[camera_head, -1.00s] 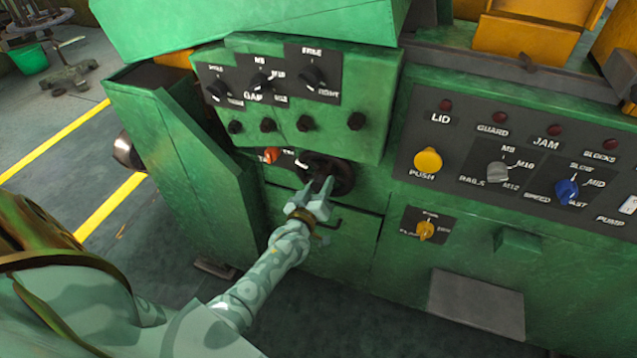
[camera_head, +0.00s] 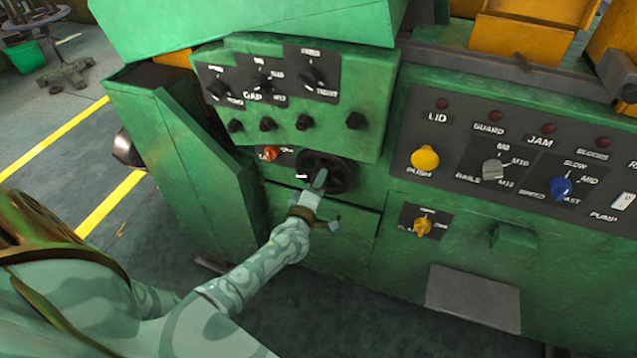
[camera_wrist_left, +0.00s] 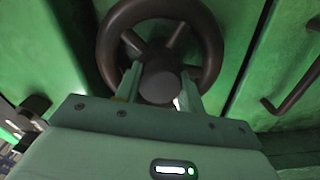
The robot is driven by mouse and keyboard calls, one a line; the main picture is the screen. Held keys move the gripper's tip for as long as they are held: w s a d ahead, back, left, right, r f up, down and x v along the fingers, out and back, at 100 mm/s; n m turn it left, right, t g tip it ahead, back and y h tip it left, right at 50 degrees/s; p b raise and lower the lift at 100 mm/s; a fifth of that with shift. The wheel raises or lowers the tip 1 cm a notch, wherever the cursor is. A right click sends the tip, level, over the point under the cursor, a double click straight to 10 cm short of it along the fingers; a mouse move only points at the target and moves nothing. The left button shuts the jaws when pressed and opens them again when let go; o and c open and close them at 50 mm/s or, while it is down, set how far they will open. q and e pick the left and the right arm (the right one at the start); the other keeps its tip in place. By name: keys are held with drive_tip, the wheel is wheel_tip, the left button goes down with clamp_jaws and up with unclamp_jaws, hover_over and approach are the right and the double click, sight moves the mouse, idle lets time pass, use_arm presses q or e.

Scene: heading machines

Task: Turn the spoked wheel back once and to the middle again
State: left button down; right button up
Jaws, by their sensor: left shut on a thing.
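The spoked wheel (camera_head: 333,166) is a dark round handwheel on the green machine's front, below the left knob panel. My left gripper (camera_head: 318,181) is at its lower middle and partly hides it. In the left wrist view the wheel (camera_wrist_left: 209,38) fills the top middle, with its spokes and round hub (camera_wrist_left: 161,82) showing. The fingers of my left gripper (camera_wrist_left: 160,88) stand on either side of the hub and are shut on it. My right gripper does not show.
A knob panel (camera_head: 263,108) is just above the wheel, and a small orange knob (camera_head: 270,153) is to its left. A dark handle (camera_wrist_left: 292,92) is right of the wheel in the wrist view. A wider control panel (camera_head: 400,178) is at right.

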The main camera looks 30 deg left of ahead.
use_arm(q)
drive_tip(key=shift+f+n, duration=0.15)
drive_tip(key=shift+n, duration=0.25)
drive_tip(key=c, duration=0.9)
unclamp_jaws()
drive_tip(key=shift+o, duration=0.2)
drive_tip(key=shift+s, duration=0.1)
drive_tip(key=p+v, duration=0.3)
drive_tip(key=v, duration=1.3)
drive_tip(key=shift+s, duration=0.1)
